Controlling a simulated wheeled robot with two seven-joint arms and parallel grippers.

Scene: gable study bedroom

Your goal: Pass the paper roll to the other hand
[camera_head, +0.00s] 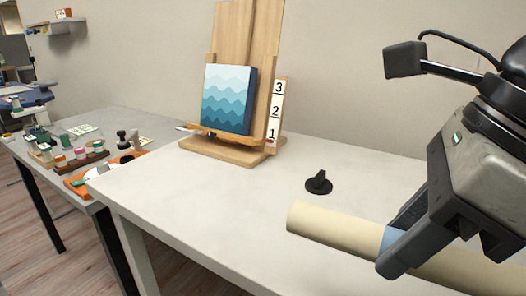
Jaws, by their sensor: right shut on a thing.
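The paper roll (332,228) is a long cream tube with a pale blue band. It lies across the lower right of the head view, and its right end runs out of the picture. My right gripper (396,246) comes in from the right and is shut on the paper roll near the blue band. The roll is over the white table; whether it touches the top I cannot tell. My left gripper is not in view.
A wooden easel (226,151) with a blue wave painting (228,98) stands at the back of the white table (190,200). A small black object (319,182) lies behind the roll. A grey side table (118,122) at left holds bottles and stamps. The white table's front left is clear.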

